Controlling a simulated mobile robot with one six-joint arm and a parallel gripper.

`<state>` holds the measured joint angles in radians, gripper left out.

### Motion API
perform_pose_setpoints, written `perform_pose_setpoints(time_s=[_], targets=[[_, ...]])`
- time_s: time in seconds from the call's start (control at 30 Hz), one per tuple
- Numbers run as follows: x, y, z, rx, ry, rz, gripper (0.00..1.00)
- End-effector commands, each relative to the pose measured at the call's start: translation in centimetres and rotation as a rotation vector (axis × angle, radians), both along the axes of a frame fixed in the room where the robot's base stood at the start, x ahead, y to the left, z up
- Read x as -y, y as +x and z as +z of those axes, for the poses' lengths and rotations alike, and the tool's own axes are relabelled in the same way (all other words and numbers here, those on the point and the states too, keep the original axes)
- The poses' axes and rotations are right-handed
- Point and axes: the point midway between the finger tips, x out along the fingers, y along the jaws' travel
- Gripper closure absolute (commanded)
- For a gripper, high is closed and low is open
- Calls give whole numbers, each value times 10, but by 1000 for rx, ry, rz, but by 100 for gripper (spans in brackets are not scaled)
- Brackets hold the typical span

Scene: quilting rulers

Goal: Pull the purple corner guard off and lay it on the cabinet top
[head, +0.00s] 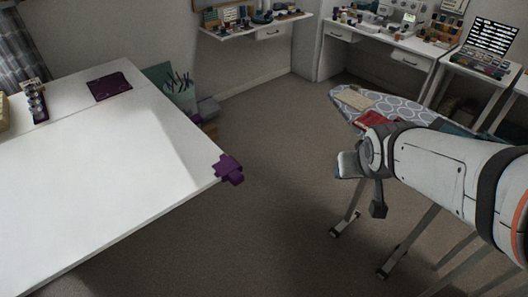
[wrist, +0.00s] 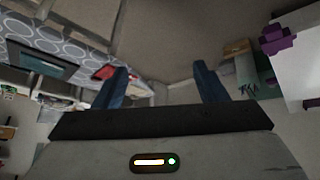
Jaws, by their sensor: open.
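The purple corner guard (head: 229,169) is on the near right corner of a large white top (head: 95,180), which I take to be the cabinet top. The guard also shows at the upper right of the wrist view (wrist: 279,40), with the white top's edge (wrist: 296,75) beside it. My gripper (wrist: 163,80) is open, its two blue fingers apart with nothing between them. In the head view my arm comes in from the right, and its end is over the floor, well to the right of the guard and apart from it.
A dark purple mat (head: 109,87) and a small rack of spools (head: 37,104) lie on the white top's far side; much of it is bare. An ironing board (head: 400,108) with a red item (head: 372,119) stands behind my arm. Carpet (head: 285,130) is clear between.

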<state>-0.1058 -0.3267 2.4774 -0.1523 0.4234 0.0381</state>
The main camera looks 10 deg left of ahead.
Motion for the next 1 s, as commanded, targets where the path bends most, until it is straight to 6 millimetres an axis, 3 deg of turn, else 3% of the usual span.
perform_pose_setpoints(time_s=[0.03,0.2,0.4,0.5,0.6,0.77,1.0], targets=[[-16,22,-39,45,-4,57,35],[-87,83,-103,249,46,273,35],[-185,102,-170,407,214,537,35],[-220,98,-191,452,296,629,35],[-242,92,-203,477,358,686,35],[-257,90,-209,492,400,720,35],[-281,110,-220,493,400,722,35]])
